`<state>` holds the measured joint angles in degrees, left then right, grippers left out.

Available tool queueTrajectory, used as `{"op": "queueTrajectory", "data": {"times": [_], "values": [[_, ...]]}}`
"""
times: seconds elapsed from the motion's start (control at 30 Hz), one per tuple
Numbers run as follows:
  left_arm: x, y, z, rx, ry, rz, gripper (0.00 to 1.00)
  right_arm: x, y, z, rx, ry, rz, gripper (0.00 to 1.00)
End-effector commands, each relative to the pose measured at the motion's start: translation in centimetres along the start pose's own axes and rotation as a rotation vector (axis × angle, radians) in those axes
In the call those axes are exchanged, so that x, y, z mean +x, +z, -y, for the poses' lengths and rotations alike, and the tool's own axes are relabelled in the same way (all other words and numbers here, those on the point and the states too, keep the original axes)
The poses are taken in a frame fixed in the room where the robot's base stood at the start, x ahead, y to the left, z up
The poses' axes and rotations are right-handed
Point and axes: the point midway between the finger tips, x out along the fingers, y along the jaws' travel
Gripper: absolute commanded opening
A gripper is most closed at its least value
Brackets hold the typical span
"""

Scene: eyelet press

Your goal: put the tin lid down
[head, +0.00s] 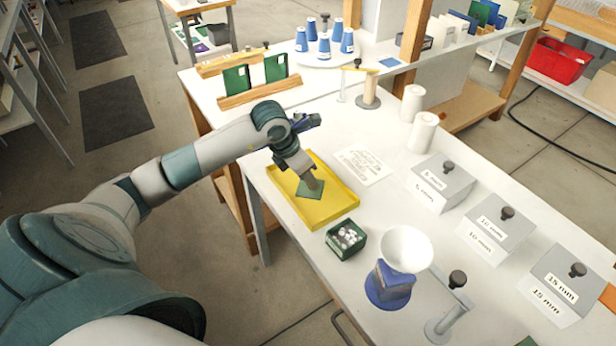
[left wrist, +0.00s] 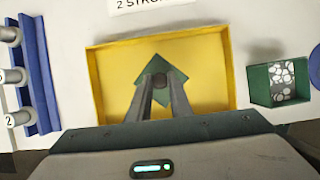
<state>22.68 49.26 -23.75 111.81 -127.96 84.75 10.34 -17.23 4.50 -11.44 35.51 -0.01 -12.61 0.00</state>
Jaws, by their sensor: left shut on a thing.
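The tin lid (head: 309,190) is a flat green square with a dark knob. It shows in the left wrist view (left wrist: 176,68), turned like a diamond against the yellow tray (head: 345,213). My left gripper (head: 313,180) is shut on the lid's knob, and its fingers meet there in the left wrist view (left wrist: 160,84). The lid is over the tray floor; I cannot tell whether it touches it. The open green tin (head: 345,252) holding small white pieces stands next to the tray's near right side. My right gripper is not in view.
A blue stand with a white funnel (head: 405,249) is right of the tin. Grey boxes labelled in mm, such as this one (head: 443,183), line the right. A printed sheet (head: 364,164) lies behind the tray. A blue rack (left wrist: 42,75) is left in the wrist view.

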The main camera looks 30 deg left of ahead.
Motion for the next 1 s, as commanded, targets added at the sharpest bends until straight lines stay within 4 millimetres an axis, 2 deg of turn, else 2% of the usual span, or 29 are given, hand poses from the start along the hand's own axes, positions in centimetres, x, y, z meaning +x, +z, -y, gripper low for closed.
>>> {"op": "queueTrajectory", "data": {"times": [0.03, 0.1, 0.63, 0.77, 1.0], "values": [[0.2, -0.1, 0.0, 0.000, 0.000, 0.000, 0.21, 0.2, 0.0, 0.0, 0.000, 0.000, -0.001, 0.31], [0.1, 0.0, 0.0, 0.000, 0.000, 0.000, 0.37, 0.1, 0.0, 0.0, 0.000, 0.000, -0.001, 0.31], [-0.6, 0.1, -0.1, 0.000, 0.001, 0.001, 0.37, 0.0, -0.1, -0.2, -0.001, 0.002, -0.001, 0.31], [-2.1, 0.1, -0.1, 0.001, 0.003, 0.003, 0.37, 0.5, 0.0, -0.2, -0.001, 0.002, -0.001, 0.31], [-6.3, 0.1, -0.1, 0.002, 0.004, 0.003, 0.37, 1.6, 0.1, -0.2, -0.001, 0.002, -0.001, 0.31]]}}
